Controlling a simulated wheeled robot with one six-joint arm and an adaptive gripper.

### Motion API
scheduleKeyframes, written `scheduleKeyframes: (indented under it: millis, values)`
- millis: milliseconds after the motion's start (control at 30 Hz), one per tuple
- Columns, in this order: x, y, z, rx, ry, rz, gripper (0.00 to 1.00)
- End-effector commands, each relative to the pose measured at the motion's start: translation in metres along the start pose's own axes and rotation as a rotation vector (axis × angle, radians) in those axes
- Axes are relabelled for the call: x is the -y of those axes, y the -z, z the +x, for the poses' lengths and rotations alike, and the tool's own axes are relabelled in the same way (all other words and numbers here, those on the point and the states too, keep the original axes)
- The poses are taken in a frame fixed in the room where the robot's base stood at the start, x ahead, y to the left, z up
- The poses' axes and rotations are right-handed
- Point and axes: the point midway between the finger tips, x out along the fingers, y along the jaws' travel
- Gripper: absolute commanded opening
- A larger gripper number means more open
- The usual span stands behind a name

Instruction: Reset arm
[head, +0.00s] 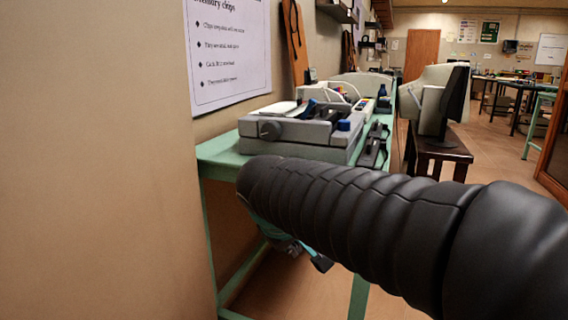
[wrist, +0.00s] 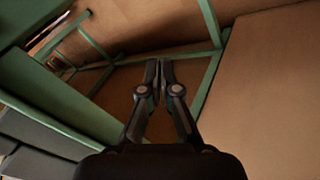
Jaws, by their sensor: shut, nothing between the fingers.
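My arm, in a dark ribbed cover, reaches in from the right in the head view. My gripper (head: 305,256) shows only in part below it, in front of the green table's legs and lower than its top. In the wrist view my gripper (wrist: 159,66) points at the floor between the table's green legs. Its two fingers are together with nothing between them. The arm hides much of the gripper in the head view.
The green table (head: 222,150) carries a grey machine (head: 305,130) and other devices. A wall (head: 90,160) stands close on the left. A dark stool (head: 438,153) holds a monitor (head: 437,95). Open floor (head: 500,155) lies at the right.

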Motion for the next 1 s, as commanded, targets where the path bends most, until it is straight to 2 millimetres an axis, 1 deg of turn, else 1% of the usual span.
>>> scheduleKeyframes:
  millis: [33, 100, 167, 200, 300, 400, 500, 600, 700, 800, 1000]
  values:
    - [0.001, -0.028, -0.003, 0.013, 0.051, 0.059, 0.0]
    - [0.009, -0.061, -0.004, 0.027, 0.119, 0.141, 0.0]
    - [0.017, -0.088, -0.005, 0.035, 0.17, 0.215, 0.0]
    - [0.021, -0.104, -0.007, 0.039, 0.197, 0.264, 0.0]
    - [0.03, -0.143, -0.013, 0.044, 0.254, 0.392, 0.0]
    - [0.036, -0.176, -0.02, 0.044, 0.285, 0.515, 0.0]
    - [0.037, -0.203, -0.028, 0.04, 0.284, 0.613, 0.0]
    - [0.026, -0.22, -0.039, 0.022, 0.248, 0.677, 0.0]
    - [0.012, -0.226, -0.05, -0.005, 0.212, 0.723, 0.0]
    - [0.007, -0.229, -0.052, -0.007, 0.198, 0.744, 0.0]
    - [0.006, -0.23, -0.051, -0.003, 0.196, 0.749, 0.0]
